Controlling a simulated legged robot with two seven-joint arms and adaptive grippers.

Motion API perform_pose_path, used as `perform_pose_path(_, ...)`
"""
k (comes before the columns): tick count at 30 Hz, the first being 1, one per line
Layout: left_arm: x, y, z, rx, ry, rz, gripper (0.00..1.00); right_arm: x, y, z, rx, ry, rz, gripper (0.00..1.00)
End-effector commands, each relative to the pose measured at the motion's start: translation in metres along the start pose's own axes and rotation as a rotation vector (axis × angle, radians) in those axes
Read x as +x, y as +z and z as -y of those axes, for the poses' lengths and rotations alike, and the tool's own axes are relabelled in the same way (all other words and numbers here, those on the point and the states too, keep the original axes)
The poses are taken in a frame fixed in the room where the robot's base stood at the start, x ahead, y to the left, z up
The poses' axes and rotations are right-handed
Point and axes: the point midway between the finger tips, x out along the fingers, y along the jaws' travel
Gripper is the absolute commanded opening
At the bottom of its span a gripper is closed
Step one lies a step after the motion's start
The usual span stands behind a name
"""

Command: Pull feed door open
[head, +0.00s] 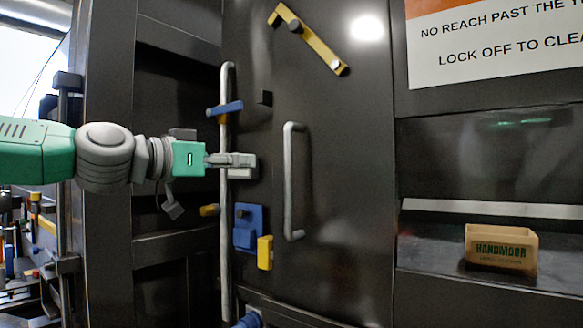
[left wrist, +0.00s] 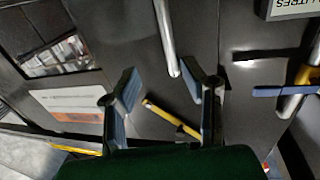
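The feed door (head: 340,200) is a tall dark metal panel that looks flush with its frame. Its silver D-shaped handle (head: 289,180) stands upright near the left side of the panel. My left gripper (head: 250,165) is left of the handle, in front of the long vertical rod, and appears apart from the handle. In the left wrist view its two fingers (left wrist: 160,80) are spread with nothing between the pads. A silver bar that looks like the handle (left wrist: 166,38) shows beyond the fingertips. My right gripper is in neither view.
A vertical rod (head: 226,270) with a blue lever (head: 225,108) runs left of the handle. A yellow bar (head: 312,42) slants across the upper door. Blue (head: 248,226) and yellow (head: 265,252) blocks sit below the gripper. A cardboard box (head: 500,248) stands on the right ledge.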

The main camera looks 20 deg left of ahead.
Motion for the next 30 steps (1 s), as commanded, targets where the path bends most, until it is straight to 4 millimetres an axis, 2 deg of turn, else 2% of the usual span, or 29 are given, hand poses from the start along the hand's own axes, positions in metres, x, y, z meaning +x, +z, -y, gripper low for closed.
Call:
perform_pose_path(4,0.008,-0.004,0.006,-0.001,0.0,-0.008,0.38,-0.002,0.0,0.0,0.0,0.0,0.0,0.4)
perform_pose_path(8,0.028,-0.003,0.005,-0.002,0.0,-0.007,0.38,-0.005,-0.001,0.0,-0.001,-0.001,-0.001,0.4)
perform_pose_path(18,0.1,-0.006,-0.002,0.003,0.0,-0.005,0.38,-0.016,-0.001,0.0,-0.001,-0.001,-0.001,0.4)
perform_pose_path(21,0.115,-0.006,-0.001,0.002,0.0,-0.007,0.38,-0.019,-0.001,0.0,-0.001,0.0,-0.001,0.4)
perform_pose_path(30,0.131,-0.005,0.004,-0.001,-0.001,-0.011,0.38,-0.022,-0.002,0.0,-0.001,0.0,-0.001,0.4)
